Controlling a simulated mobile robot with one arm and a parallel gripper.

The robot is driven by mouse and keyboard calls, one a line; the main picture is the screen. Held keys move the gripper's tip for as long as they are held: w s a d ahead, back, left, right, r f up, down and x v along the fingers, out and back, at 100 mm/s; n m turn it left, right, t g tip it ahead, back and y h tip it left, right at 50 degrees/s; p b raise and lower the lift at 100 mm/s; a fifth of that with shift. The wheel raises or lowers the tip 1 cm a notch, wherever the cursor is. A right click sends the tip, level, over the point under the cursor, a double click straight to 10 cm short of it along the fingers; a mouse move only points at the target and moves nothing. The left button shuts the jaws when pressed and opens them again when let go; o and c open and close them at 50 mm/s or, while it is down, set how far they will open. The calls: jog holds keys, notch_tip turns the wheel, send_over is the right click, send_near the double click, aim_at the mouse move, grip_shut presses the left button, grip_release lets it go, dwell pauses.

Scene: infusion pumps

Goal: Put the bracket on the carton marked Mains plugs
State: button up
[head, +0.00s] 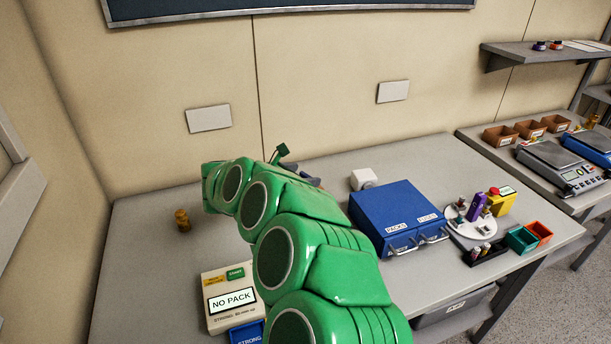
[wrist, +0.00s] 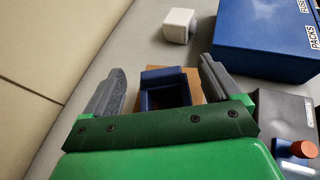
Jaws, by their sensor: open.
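A blue angular piece (wrist: 160,96), which looks like the bracket, shows between my fingers in the wrist view. Its raised sides stand around a darker hollow. A brown, carton-like surface (wrist: 190,76) shows around and under it; no label is readable there, so I cannot tell if it is the Mains plugs carton. My gripper (wrist: 162,70) is open, with one grey finger on each side of the blue piece. Gaps show at both fingers, and I see no clear grip. In the head view my green arm hides the blue piece and the brown surface.
A blue drawer cabinet (head: 395,215) marked Packs and Fuses stands right of my arm, with a white block (head: 362,179) behind it. A tester (head: 230,300) reading NO PACK and a brass-coloured weight (head: 182,220) are at left. A round tray (head: 470,226) is further right.

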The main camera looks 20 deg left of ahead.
jog(key=v, duration=1)
